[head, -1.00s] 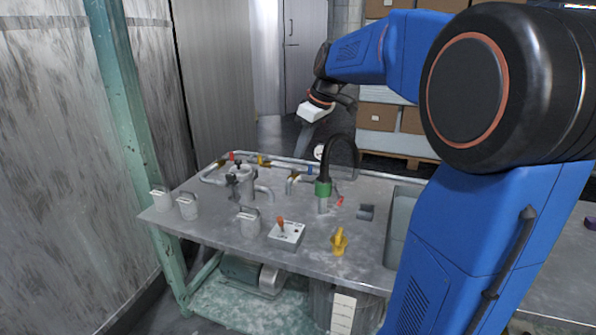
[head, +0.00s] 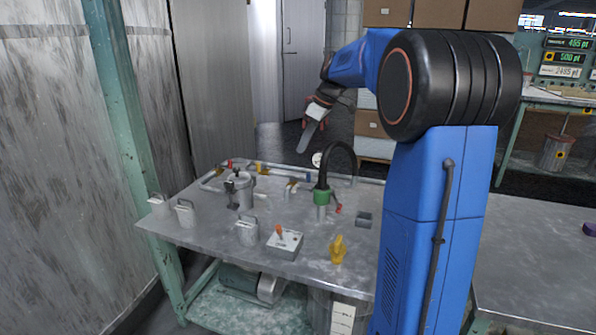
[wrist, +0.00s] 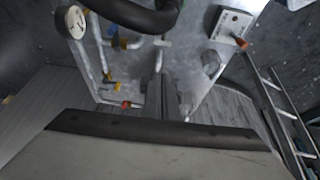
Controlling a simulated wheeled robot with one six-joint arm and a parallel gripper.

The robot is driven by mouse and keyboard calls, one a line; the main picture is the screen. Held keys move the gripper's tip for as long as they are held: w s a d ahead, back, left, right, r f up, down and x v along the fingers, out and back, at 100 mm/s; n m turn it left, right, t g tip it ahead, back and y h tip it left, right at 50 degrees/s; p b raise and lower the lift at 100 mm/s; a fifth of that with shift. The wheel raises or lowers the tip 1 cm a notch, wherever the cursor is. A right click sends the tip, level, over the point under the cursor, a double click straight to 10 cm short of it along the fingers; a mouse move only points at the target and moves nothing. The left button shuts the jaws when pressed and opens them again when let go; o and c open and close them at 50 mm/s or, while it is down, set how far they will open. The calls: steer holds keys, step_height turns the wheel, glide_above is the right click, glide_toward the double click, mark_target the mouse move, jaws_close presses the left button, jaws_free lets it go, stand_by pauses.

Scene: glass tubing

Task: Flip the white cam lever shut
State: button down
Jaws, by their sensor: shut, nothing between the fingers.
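My gripper (head: 306,138) is shut and empty, held above the back of the metal table, with its fingers pointing down. In the wrist view the closed fingers (wrist: 161,85) reach over the glass tubing (wrist: 93,48). The tubing also shows along the table's back edge in the head view (head: 212,181), with small red (head: 229,163), yellow (head: 259,168) and blue (head: 308,177) parts. I cannot pick out a white cam lever for certain in either view, so its position cannot be told. My fingers hide part of the tubing in the wrist view.
A black hose on a green collar (head: 322,197) arches up near my gripper. A lidded metal pot (head: 240,188) stands to its left.

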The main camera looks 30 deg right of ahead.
glide_above(296, 187)
steer(key=f, duration=0.8)
steer(key=shift+w+a+f, duration=0.2)
steer(key=shift+w+a, duration=0.15)
steer(key=f, duration=0.3)
steer(key=shift+s+d, duration=0.25)
steer(key=shift+s+d+f, duration=0.15)
steer(key=shift+d+f, duration=0.05)
steer(key=shift+f, duration=0.45)
steer(key=shift+a, duration=0.1)
